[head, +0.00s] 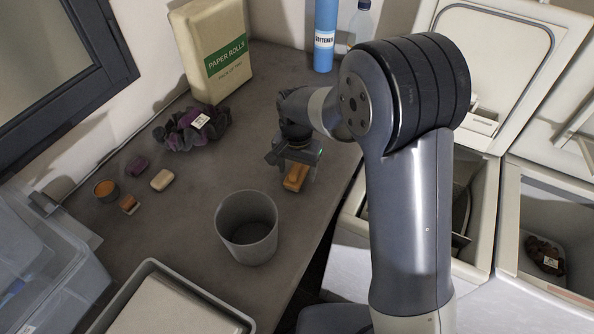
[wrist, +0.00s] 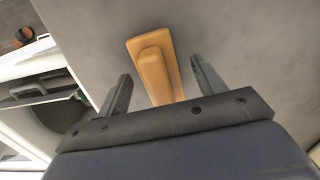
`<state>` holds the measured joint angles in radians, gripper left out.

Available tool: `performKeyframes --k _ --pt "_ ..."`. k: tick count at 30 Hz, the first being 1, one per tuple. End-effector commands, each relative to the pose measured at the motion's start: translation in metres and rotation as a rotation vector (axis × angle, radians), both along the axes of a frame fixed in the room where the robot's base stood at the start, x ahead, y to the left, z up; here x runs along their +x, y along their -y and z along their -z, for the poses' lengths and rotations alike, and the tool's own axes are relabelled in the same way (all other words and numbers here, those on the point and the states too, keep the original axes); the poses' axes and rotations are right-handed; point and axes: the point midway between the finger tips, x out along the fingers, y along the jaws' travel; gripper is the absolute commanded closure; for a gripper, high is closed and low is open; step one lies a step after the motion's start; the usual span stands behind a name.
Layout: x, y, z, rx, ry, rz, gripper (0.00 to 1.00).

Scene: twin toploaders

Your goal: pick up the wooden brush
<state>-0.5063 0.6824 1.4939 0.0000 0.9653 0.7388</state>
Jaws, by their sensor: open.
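The wooden brush (head: 295,178) is a small orange-brown block lying on the grey counter (head: 180,225). In the wrist view the brush (wrist: 153,60) shows its long body with a raised part on top, and its near end is hidden behind the gripper's edge. My gripper (head: 296,165) is over the brush in the head view. In the wrist view my gripper (wrist: 158,80) is open, with one finger on each side of the brush and a gap to both. I cannot tell how far above the counter the fingertips are.
A grey bin (head: 247,228) stands close to the brush, below it in the picture. A paper rolls pack (head: 212,50), a blue softener bottle (head: 325,38) and a dark cloth pile (head: 190,128) are farther back. Open toploaders (head: 490,150) are right of the counter edge.

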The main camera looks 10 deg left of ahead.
Motion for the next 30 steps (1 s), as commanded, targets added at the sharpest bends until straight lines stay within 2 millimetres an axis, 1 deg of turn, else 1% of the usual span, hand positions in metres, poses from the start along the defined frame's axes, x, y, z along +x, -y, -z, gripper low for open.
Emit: performKeyframes --k 6,24,30 --pt "0.0 -0.0001 0.0011 0.0 0.0 0.0 0.35" --pt "0.0001 -0.0002 0.0007 0.0 0.0 0.0 0.84" --pt "0.0003 -0.0002 0.0002 0.001 0.001 0.0 0.84"
